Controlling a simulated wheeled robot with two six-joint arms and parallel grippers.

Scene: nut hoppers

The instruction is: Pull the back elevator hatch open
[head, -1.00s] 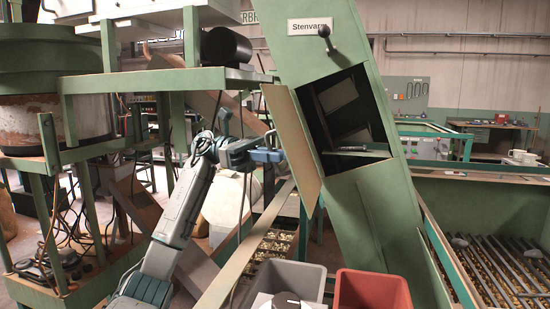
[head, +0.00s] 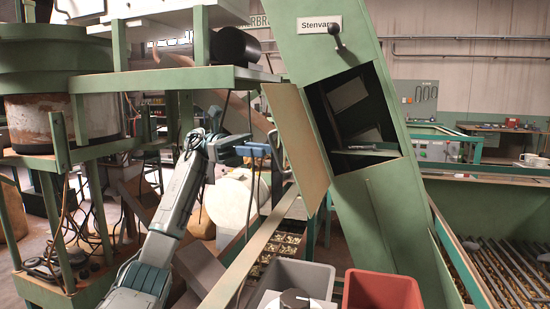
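The green elevator (head: 372,215) leans across the middle, with a "Stenvarg" label near its top. Its hatch (head: 297,140) is a tan-faced panel swung out to the left of a dark, uncovered opening (head: 352,110). Parts inside the opening show. My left gripper (head: 262,146) is left of the hatch, with a small gap between its fingertips and the panel's edge. Its fingers look spread apart with nothing between them. My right gripper is not in view.
A dark-knobbed lever (head: 337,36) sticks out above the opening. A grey bin (head: 305,278) and a red bin (head: 383,291) stand below. A green platform (head: 170,79) is above my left arm. A long beam (head: 248,250) runs beside the arm.

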